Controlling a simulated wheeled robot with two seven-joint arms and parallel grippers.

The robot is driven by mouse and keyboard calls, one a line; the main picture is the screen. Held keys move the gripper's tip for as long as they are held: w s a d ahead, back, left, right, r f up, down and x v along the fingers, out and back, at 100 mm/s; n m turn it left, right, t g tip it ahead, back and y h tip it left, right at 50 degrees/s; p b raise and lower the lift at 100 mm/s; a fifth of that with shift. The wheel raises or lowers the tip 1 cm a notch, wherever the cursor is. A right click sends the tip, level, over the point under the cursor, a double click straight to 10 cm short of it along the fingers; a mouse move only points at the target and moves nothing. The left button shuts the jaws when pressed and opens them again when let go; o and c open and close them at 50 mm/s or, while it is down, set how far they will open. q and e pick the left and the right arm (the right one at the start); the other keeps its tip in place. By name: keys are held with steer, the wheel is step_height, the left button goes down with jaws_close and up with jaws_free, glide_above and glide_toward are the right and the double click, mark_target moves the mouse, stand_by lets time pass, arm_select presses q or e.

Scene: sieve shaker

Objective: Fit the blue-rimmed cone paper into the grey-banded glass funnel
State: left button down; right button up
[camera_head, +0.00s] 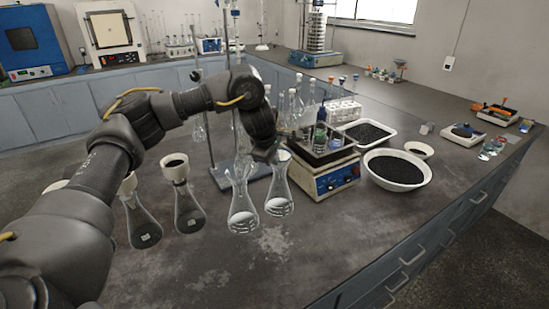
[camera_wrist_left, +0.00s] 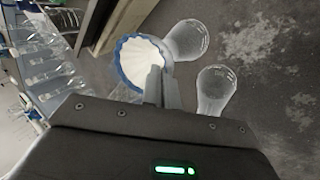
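The blue-rimmed cone paper (camera_wrist_left: 138,62) shows in the left wrist view as a white open cone with a blue edge. My left gripper (camera_wrist_left: 158,80) has its fingers close together at the near rim of the paper and appears shut on it. In the head view the gripper (camera_head: 266,154) is above the two clear conical flasks, by their tops. A clear funnel shape (camera_head: 239,172) shows at the top of the left clear flask (camera_head: 243,212). I cannot make out a grey band on it. My right gripper is not in view.
Another clear flask (camera_head: 278,198) stands close beside it. Two flasks with dark contents (camera_head: 188,212) stand to the left. A hotplate-like box (camera_head: 331,182) is just right, with a white bowl of black grains (camera_head: 394,170) beyond. The front bench is clear.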

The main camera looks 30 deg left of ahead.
arm_select(q)
steer(key=shift+s+d+f, duration=0.1)
steer(key=shift+s+f, duration=0.1)
steer(key=shift+f, duration=0.4)
stand_by(0.6)
steer(key=shift+s+f+b, duration=0.15)
steer(key=shift+f+b, duration=0.35)
steer(key=shift+f, duration=0.15)
stand_by(1.4)
steer(key=c, duration=1.6)
jaws_free()
steer(key=shift+r, duration=0.1)
steer(key=shift+w+a+r+p, duration=0.1)
steer(key=shift+w+r+p, duration=0.05)
steer(key=shift+r+p, duration=0.8)
steer(key=shift+w+a+r+p, duration=0.1)
steer(key=shift+w+r+p, duration=0.05)
steer(key=shift+r+p, duration=0.85)
steer(key=shift+w+r+p, duration=0.15)
steer(key=shift+r+p, duration=0.6)
steer(key=shift+r, duration=0.35)
